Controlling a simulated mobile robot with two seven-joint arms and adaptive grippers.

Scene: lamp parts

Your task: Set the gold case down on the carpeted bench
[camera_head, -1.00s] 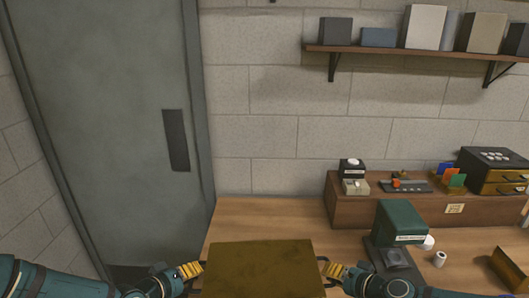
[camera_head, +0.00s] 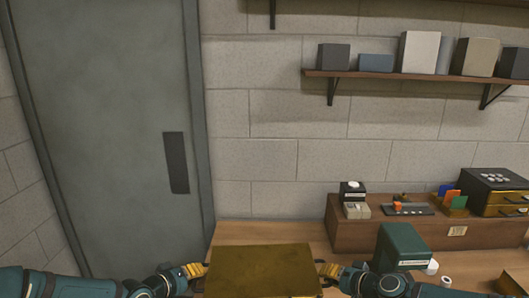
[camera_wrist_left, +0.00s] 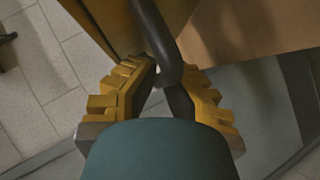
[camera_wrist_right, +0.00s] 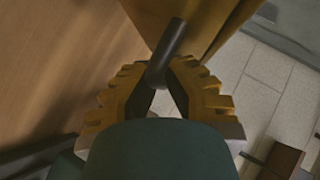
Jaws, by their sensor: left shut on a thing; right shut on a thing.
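The gold case (camera_head: 262,270) is at the bottom middle of the head view, held level between my two grippers, its lower part cut off by the frame. My left gripper (camera_head: 203,271) is shut on the dark handle at the case's left end. In the left wrist view its yellow fingers (camera_wrist_left: 160,75) close around the dark handle bar (camera_wrist_left: 150,30). My right gripper (camera_head: 319,270) is shut on the handle at the right end. The right wrist view shows its fingers (camera_wrist_right: 163,78) around that dark bar (camera_wrist_right: 168,45). I cannot make out a carpeted bench in any view.
A wooden worktop (camera_head: 240,232) lies behind the case. On it, to the right, are a dark green box (camera_head: 402,246), small white rolls (camera_head: 446,282) and a raised wooden riser (camera_head: 390,231) with small items. A grey door (camera_head: 100,120) is at left.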

